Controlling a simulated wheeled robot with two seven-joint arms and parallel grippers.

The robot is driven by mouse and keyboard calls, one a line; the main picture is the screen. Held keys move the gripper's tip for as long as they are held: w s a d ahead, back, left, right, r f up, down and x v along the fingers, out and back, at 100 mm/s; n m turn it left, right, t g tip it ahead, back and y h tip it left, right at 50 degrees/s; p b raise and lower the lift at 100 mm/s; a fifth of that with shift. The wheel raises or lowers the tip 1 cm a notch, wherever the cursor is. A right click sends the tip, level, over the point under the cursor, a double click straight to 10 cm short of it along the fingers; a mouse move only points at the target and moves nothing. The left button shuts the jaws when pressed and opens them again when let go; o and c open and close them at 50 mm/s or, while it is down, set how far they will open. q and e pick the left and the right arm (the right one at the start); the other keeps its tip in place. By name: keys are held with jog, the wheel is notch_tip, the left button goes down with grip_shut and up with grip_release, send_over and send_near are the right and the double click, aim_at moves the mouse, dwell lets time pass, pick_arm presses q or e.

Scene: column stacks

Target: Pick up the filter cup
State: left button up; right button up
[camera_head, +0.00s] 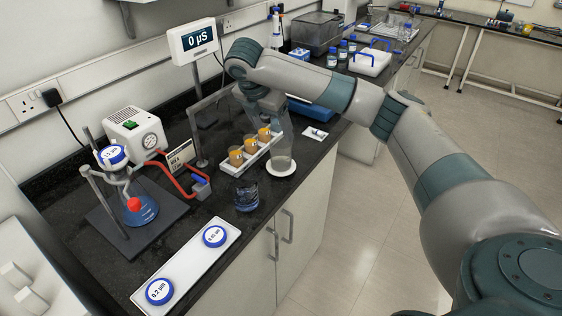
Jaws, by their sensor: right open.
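Two round filter cups with blue rims and white labelled tops lie on a long white tray (192,262): a 0.2 µm cup (159,291) at the near end and another cup (214,236) at the far end. A third blue-rimmed top (112,156) sits on the glass filter flask (138,208) at left. My right gripper (268,108) is at the end of the arm reaching in from the right, pointing down over the back of the bench, well beyond the tray. It is open; its fingertips are hard to make out among clear glassware. My left gripper is not in view.
A white rack (236,171) with amber-filled cups stands under my right gripper, beside a clear vessel (283,150) on a white disc. A small dark beaker (246,196) is near the front edge. A pump (135,133) with red tubing and a meter (193,41) stand behind.

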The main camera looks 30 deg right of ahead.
aim_at(281, 145)
jog(key=p+x, duration=0.2)
jog(key=x, duration=0.6)
jog(key=shift+w+d+f, duration=0.1)
jog(key=shift+d+f, duration=0.15)
jog(key=shift+f, duration=0.05)
jog(key=shift+d+f+p, duration=0.35)
jog(key=shift+f+p, duration=0.15)
jog(key=shift+p, duration=0.25)
jog(key=p+x, duration=0.1)
jog(key=x, duration=0.2)
jog(key=shift+d, duration=0.1)
jog(key=shift+d+f, duration=0.1)
jog(key=shift+f, duration=0.35)
jog(key=c, duration=1.2)
jog(key=shift+o, duration=0.2)
jog(key=shift+w+r, duration=0.1)
jog(key=shift+r, duration=0.05)
